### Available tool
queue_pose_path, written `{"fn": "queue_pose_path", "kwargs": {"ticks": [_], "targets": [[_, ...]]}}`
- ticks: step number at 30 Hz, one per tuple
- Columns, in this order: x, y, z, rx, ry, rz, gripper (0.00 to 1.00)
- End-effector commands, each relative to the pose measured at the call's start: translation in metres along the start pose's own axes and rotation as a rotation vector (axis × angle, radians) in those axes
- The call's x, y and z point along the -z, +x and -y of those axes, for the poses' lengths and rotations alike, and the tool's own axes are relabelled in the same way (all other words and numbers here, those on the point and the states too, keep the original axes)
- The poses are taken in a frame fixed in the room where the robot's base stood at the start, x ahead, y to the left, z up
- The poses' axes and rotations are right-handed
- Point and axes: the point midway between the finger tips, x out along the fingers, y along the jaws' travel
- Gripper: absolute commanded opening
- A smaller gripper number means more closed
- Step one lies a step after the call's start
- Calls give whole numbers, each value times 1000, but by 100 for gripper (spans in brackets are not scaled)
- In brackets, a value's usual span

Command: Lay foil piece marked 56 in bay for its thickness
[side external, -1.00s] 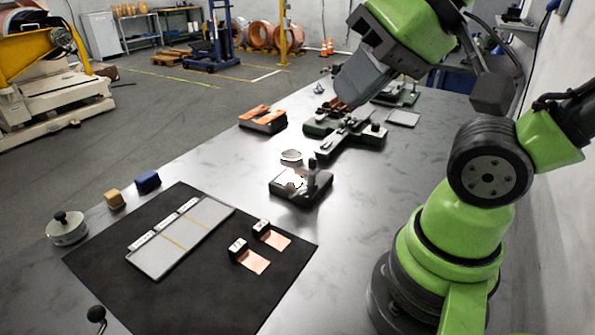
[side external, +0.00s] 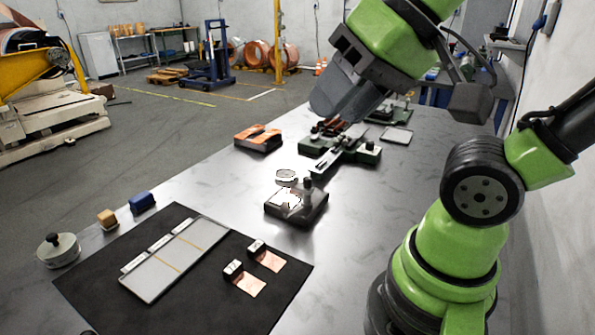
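Two copper foil pieces lie on the black mat (side external: 215,305): a nearer foil piece (side external: 252,287) and a farther foil piece (side external: 271,262). Each has a small dark block with a white label at its upper left end; I cannot read the labels. Left of them is a flat grey tray (side external: 165,279) split into bays by thin lines, with white labels along its far left edge. The bays look empty.
A dial gauge (side external: 287,176) stands on a dark base (side external: 312,207) mid-table. Behind are a holder with copper strips (side external: 258,138) and a green-grey fixture (side external: 345,150). A blue block (side external: 142,203), a tan block (side external: 107,217) and a round lidded pot (side external: 58,250) line the left edge.

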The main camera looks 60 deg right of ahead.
Motion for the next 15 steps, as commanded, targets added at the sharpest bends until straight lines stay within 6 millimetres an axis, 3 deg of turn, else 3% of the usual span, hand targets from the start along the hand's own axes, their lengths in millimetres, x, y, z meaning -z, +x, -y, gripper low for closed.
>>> {"fn": "queue_pose_path", "kwargs": {"ticks": [1,3,10,15], "targets": [[10,1,1,-17,29,16,53],[29,4,2,-47,83,48,68],[104,34,-11,-158,331,174,68],[152,70,-44,-232,527,262,68]]}}
